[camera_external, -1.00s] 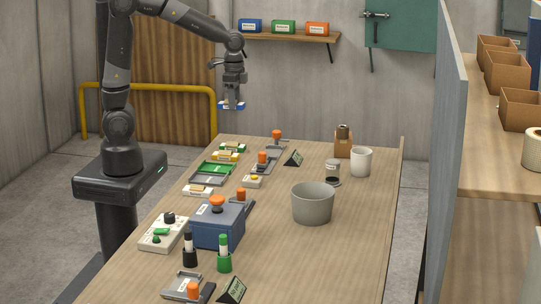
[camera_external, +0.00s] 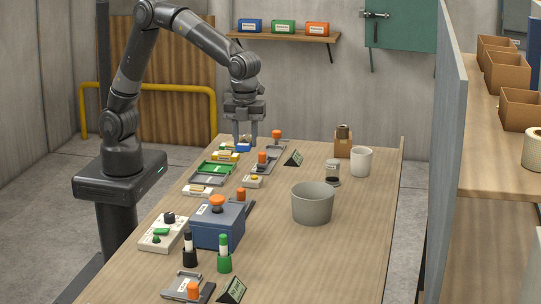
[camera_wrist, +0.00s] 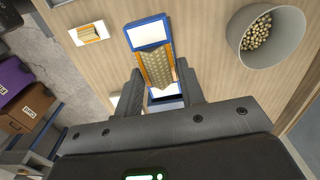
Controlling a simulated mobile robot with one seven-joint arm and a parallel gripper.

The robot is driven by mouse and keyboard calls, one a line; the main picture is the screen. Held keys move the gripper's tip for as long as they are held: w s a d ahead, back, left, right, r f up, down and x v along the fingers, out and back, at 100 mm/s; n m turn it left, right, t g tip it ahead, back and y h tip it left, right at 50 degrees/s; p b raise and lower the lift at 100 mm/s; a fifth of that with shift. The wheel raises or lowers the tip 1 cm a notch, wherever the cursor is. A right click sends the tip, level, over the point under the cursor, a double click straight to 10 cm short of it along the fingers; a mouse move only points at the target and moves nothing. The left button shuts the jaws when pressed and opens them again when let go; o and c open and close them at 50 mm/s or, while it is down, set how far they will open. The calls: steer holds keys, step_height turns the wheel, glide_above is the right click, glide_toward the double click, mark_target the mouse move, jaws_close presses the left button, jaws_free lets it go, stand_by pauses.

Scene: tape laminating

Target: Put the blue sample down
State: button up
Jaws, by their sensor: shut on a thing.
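The blue sample (camera_external: 243,148) is between the two fingers of my gripper (camera_external: 244,139), low at the far-left end of the wooden table (camera_external: 340,240). My gripper points down and is shut on it. In the wrist view, the sample shows a blue end with a white face (camera_wrist: 148,32) and a patterned, orange-edged middle between my fingers (camera_wrist: 164,85). My fingers partly hide it. I cannot tell whether its underside touches the table.
A yellow-and-white sample (camera_external: 226,156) is close to my gripper. Trays (camera_external: 207,180) lie nearer the camera. An orange-knobbed device (camera_external: 276,135) and a small dark sign (camera_external: 293,158) are to the right. A grey bucket (camera_external: 312,205) stands mid-table.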

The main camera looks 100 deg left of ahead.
steer(key=s+d+m, duration=0.3)
steer(key=d, duration=0.6)
steer(key=s+d+m, duration=0.3)
steer(key=d+m, duration=0.1)
steer(key=d, duration=0.5)
steer(key=s+d+m, duration=0.3)
steer(key=s+d, duration=0.1)
steer(key=d, duration=0.5)
steer(key=s+d+f+m, duration=0.2)
steer(key=s+d+m, duration=0.6)
steer(key=s+d, duration=0.95)
glide_above(135, 272)
steer(key=shift+m, duration=0.3)
step_height(135, 272, down, 11)
steer(key=shift+a+f, duration=0.1)
steer(key=shift+f, duration=2.15)
steer(key=o, duration=1)
steer(key=shift+f, duration=0.15)
